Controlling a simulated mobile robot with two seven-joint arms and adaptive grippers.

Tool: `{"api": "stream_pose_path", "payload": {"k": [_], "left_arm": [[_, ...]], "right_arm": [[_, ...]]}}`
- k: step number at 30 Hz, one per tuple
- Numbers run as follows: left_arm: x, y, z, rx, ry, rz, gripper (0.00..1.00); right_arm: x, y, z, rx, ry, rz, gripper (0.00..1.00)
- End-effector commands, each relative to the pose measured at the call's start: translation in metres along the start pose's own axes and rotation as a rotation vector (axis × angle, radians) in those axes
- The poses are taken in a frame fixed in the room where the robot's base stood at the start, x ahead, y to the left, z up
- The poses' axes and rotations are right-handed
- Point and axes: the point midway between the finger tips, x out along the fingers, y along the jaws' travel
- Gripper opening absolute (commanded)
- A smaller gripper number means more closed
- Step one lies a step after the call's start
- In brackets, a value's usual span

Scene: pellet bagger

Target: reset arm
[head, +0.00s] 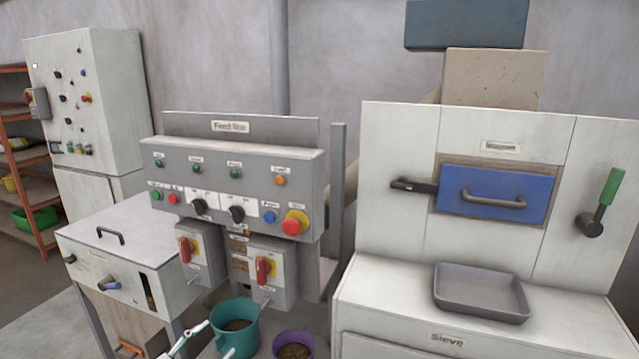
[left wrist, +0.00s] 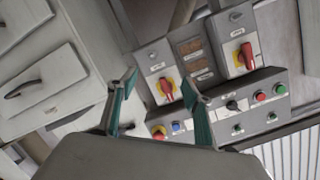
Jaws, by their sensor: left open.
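My left gripper (head: 190,338) shows only in part at the bottom edge of the head view, just left of a teal bucket (head: 236,336). In the left wrist view its two teal-lined fingers (left wrist: 159,88) stand apart with nothing between them. Beyond the fingers is a grey control panel (head: 236,165), upside down in the left wrist view (left wrist: 215,122). It carries two red rotary switches on yellow plates, with the left one (head: 186,249) and right one (head: 264,268) on boxes below the panel. My right gripper is in neither view.
A purple bucket (head: 293,346) stands right of the teal one; both hold pellets. On the right, a grey tray (head: 481,293) sits on the white cabinet under a blue handled door (head: 493,192). A white box with a lid handle (head: 110,245) stands left of the panel.

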Motion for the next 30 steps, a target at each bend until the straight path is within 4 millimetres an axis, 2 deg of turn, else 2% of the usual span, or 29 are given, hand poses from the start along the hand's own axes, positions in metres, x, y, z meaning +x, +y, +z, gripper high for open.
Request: {"api": "stream_pose_path", "payload": {"k": [1,5,9,12,15,18,21,30], "left_arm": [[-0.011,0.031,0.024,-0.065,-0.041,0.019,0.50],[-0.045,0.097,0.075,-0.207,-0.144,0.045,0.50],[-0.092,0.163,0.122,-0.347,-0.262,0.062,0.50],[-0.126,0.202,0.146,-0.423,-0.338,0.067,0.50],[-0.152,0.228,0.163,-0.476,-0.395,0.067,0.50],[-0.168,0.243,0.171,-0.505,-0.430,0.067,0.50],[-0.175,0.249,0.175,-0.518,-0.443,0.066,0.50],[-0.175,0.249,0.175,-0.518,-0.444,0.067,0.50]], "right_arm": [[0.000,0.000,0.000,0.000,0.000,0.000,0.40],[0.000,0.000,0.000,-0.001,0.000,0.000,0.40],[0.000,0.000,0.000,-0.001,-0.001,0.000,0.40],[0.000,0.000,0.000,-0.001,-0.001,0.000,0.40],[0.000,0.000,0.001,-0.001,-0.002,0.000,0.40],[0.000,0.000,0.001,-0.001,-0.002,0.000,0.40],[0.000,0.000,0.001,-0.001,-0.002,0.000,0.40],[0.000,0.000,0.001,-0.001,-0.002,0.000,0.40]]}}
